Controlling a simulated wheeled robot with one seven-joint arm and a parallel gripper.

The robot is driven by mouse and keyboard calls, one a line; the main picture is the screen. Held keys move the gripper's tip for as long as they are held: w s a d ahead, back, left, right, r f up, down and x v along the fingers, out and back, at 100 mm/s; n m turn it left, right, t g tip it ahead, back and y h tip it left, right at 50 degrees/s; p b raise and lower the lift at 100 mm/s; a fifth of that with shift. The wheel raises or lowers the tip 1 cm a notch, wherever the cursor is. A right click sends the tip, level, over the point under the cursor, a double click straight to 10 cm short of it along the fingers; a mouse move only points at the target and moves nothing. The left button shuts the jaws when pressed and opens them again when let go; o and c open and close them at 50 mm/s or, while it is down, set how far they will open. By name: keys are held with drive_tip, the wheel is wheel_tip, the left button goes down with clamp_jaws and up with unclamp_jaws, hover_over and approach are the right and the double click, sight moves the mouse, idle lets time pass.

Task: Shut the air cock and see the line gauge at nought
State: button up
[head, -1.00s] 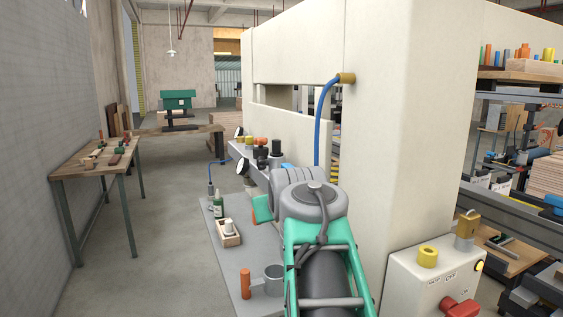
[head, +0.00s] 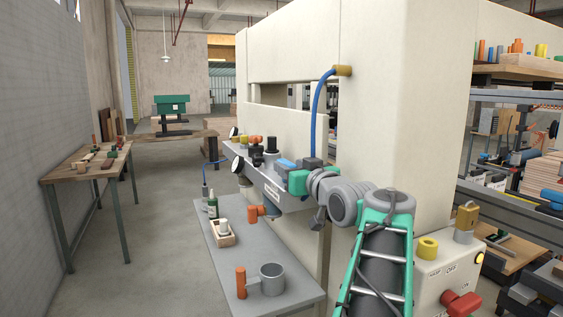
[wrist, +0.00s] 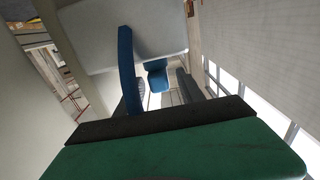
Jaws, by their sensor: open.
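A grey manifold shelf (head: 268,188) juts from the cream machine, with knobs and fittings on top. Two round gauges (head: 237,164) sit at its far left end; their dials are turned away and too small to read. An orange T-shaped handle (head: 258,212) shows below the shelf's front; I cannot tell whether it is the air cock. My gripper (head: 296,176) is open at the shelf's near end, close to a blue part (head: 285,163).
The blue hose (head: 317,115) drops from a brass fitting (head: 343,71). Below is a grey bench (head: 240,251) with a mug (head: 271,279), a bottle (head: 213,205) and a small wooden box (head: 222,236). A control box (head: 430,275) stands at right.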

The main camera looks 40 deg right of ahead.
sight(282, 159)
drive_tip(key=p+x, duration=0.1)
drive_tip(key=x, duration=0.5)
drive_tip(key=shift+f+p, duration=0.1)
drive_tip(key=shift+p, duration=0.25)
drive_tip(key=shift+c, duration=0.5)
clamp_jaws()
